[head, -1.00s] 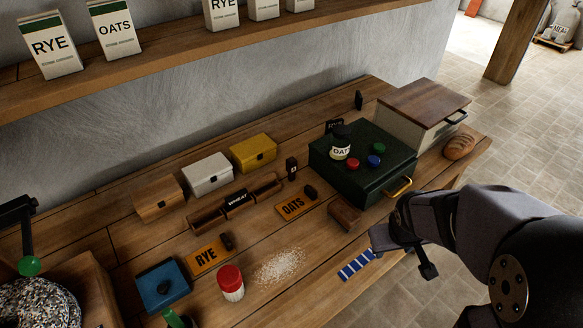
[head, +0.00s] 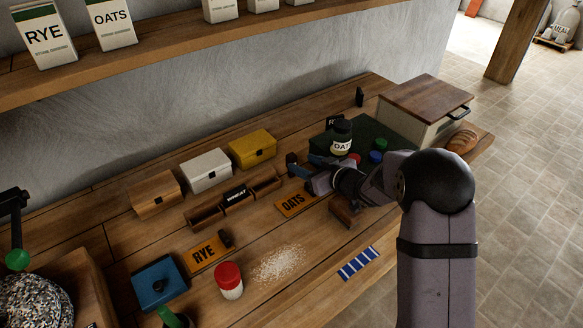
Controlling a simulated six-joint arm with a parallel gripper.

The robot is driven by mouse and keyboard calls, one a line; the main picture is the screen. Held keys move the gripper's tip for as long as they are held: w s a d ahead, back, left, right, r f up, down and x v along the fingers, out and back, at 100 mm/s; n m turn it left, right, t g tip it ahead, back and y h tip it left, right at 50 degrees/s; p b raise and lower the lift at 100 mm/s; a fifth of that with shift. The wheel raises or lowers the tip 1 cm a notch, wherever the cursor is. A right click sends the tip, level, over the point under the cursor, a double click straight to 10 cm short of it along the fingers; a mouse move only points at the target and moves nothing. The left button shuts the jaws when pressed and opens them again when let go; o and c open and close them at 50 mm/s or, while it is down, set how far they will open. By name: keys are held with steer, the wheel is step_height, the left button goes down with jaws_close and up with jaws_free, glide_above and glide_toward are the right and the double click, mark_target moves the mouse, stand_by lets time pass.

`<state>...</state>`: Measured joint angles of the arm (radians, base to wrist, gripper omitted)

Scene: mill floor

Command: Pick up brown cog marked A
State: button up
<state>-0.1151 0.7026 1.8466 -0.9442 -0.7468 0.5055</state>
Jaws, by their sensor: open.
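No brown cog with a readable letter A shows in the head view. The small upright dark brown piece with a pale mark, seen earlier behind the OATS plaque, is now hidden or nearly hidden by my gripper (head: 299,164). My gripper is open over that spot, beside the tray of wooden compartments and left of the green box. I cannot tell whether anything is between its fingers. Another dark brown piece (head: 225,238) lies at the RYE plaque (head: 204,254).
The OATS plaque (head: 294,205) and a brown block (head: 343,211) lie beneath my arm. A yellow box (head: 252,148) and white box (head: 206,170) stand behind the compartment tray (head: 205,217). Spilled grain (head: 279,264) lies in front.

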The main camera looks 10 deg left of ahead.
mark_target(294, 159)
steer(key=shift+p+x, duration=0.35)
steer(key=shift+x, duration=0.8)
steer(key=shift+w+a, duration=0.1)
steer(key=shift+w+a+p, duration=0.25)
steer(key=shift+p, duration=0.05)
steer(key=shift+p+x, duration=0.7)
steer(key=shift+x, duration=1.4)
steer(key=c, duration=1.1)
